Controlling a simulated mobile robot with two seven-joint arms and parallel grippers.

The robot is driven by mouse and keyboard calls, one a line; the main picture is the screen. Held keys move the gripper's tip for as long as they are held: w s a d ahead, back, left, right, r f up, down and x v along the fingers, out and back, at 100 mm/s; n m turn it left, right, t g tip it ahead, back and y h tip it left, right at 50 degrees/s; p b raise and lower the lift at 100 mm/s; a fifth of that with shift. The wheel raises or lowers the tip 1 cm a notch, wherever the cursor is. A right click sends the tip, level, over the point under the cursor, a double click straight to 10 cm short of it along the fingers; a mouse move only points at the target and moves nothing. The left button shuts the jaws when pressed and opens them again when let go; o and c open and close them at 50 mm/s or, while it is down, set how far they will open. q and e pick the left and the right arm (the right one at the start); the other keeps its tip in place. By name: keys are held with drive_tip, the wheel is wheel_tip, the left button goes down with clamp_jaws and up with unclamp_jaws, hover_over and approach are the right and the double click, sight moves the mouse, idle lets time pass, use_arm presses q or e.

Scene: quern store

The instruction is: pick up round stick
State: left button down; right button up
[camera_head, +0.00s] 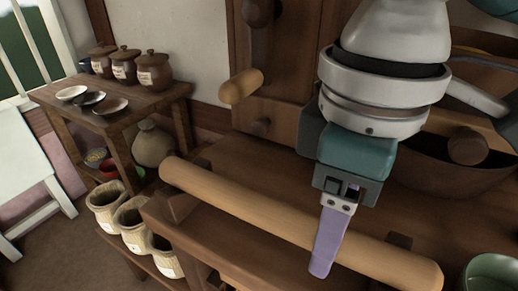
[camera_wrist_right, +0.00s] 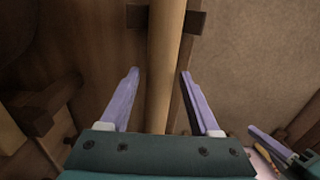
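The round stick (camera_head: 225,199) is a long, smooth wooden cylinder lying across wooden supports on the bench, running from the left down to the lower right. My right gripper (camera_head: 328,243) points down over its middle, with one purple finger in front of the stick; the other finger is hidden there. In the right wrist view the stick (camera_wrist_right: 166,60) runs between the two spread fingers of the right gripper (camera_wrist_right: 158,73), with a gap on each side. A purple finger of what looks like my left gripper (camera_wrist_right: 268,146) shows at the lower right; its opening is unclear.
A wooden cabinet (camera_head: 285,60) with a peg handle (camera_head: 241,86) stands behind the bench. A large bowl (camera_head: 440,172) and a green cup (camera_head: 492,272) are at the right. Several sacks (camera_head: 107,206) sit below left, and a side table (camera_head: 150,105) holds jars and dishes.

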clamp_jaws()
drive_tip(key=shift+r, duration=0.1)
idle(0.5)
wheel_tip(320, 180, up, 20)
drive_tip(key=p, duration=0.7)
